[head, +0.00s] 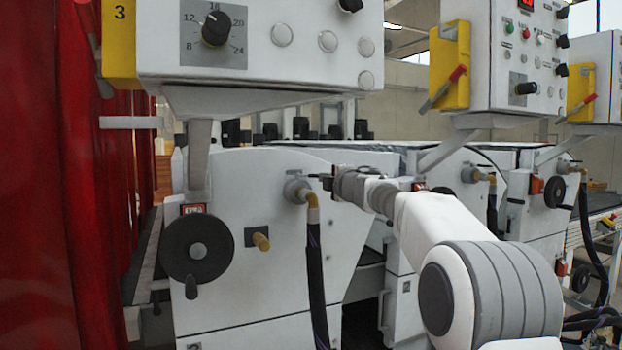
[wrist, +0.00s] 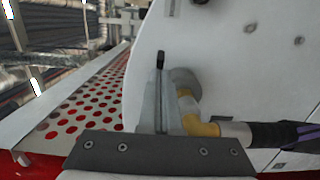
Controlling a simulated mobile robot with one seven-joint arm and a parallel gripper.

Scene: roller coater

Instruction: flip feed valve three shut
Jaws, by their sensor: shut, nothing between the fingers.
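A feed valve fitting, a grey round body with a brass elbow (head: 312,203), sits on the white side panel below the box marked 3. A dark hose hangs from the elbow. My gripper (head: 327,180) is shut and empty, just right of the fitting. In the wrist view my gripper's grey fingers (wrist: 160,85) are together and partly cover the grey body; the brass elbow (wrist: 200,127) shows to their right. I cannot tell whether they touch the fitting. A narrow black piece stands at the fingers' tip; whether it is a fingertip or valve lever is unclear. The lever's position is unclear.
A control box (head: 260,40) hangs above, with a yellow part marked 3 (head: 119,40). A black handwheel (head: 197,249) and a brass knob (head: 261,242) are left of the hose (head: 316,280). A red curtain (head: 60,180) fills the left. A similar valve (head: 478,175) is farther right.

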